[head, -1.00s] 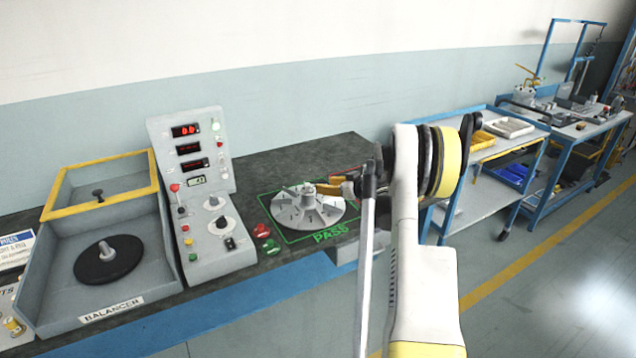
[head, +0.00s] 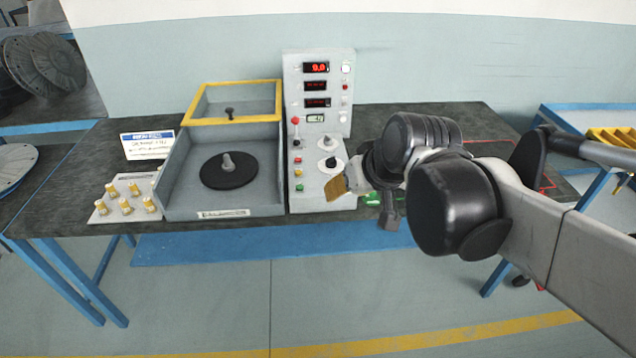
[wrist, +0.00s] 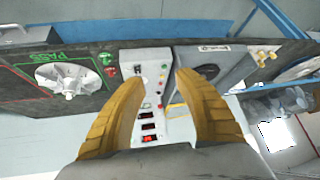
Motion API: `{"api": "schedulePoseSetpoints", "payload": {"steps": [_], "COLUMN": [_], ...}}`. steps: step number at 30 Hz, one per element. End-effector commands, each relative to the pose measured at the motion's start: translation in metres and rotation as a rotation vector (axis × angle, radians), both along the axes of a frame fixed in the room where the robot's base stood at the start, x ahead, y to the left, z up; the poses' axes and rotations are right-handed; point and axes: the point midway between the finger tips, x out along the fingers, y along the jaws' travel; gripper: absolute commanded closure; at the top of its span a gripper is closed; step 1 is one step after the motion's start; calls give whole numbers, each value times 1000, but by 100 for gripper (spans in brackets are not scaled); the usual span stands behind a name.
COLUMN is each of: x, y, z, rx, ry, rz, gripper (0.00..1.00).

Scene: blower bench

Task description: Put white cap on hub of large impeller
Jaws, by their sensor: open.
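The large impeller (wrist: 60,76), a pale bladed disc, lies inside the green PASS outline at the left of the wrist view. My arm hides the impeller in the head view. My gripper (wrist: 158,80) is open, its two yellow fingers apart with nothing held between them. In the head view my gripper (head: 338,190) is in front of the control panel, away from the impeller. No separate white cap can be made out.
The control panel (head: 320,120) stands mid-bench. Left of it is the balancer (head: 235,211) with a black disc (head: 228,177) and a raised yellow-framed lid (head: 232,120). A plate of brass-coloured fittings (head: 127,214) is at the bench's left. Grey discs (head: 52,60) stand far left.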

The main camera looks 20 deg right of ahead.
Motion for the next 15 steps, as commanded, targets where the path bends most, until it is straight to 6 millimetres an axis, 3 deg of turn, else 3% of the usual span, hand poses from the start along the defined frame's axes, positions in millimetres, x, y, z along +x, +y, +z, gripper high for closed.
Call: {"api": "schedulePoseSetpoints", "payload": {"steps": [1,3,6,10,15], "x": [-23,-47,-71,-85,-87], "y": [12,20,25,27,27], "z": [-6,-13,-22,-29,-30], "rx": [-13,-31,-48,-61,-62], "ry": [8,17,23,24,24], "rz": [4,-5,-17,-26,-30], "gripper": [61,61,61,61,61]}}
